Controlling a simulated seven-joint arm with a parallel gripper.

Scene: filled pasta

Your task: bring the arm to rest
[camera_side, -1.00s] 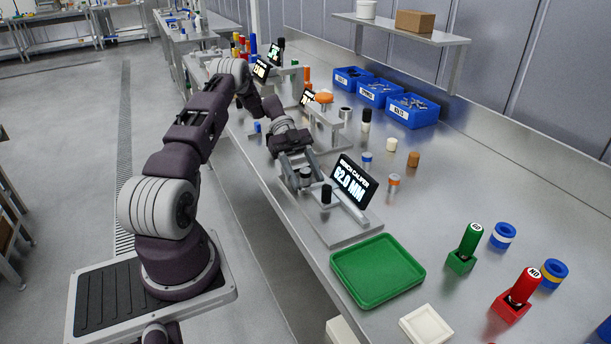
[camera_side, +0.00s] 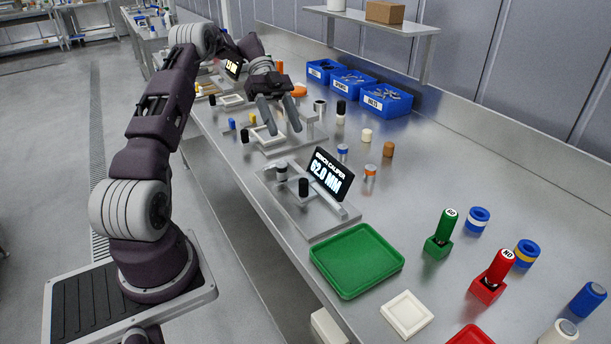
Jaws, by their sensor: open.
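My gripper (camera_side: 283,129) is open and empty, fingers pointing down, raised over the bench short of the back-left fixtures. The bench caliper (camera_side: 309,222) stands in front of it and apart from it; its display (camera_side: 330,176) reads 62.0 MM. A small grey cylinder (camera_side: 281,173) sits at the caliper's left end, close to a black knob (camera_side: 304,187). Whether the cylinder touches the jaws is too small to tell.
A green tray (camera_side: 357,287) lies in front of the caliper, with a white square dish (camera_side: 407,315) to its right. Green (camera_side: 441,240) and red (camera_side: 491,278) stamps stand on the right. Blue bins (camera_side: 387,104) line the back. Small cylinders stand around mid-bench.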

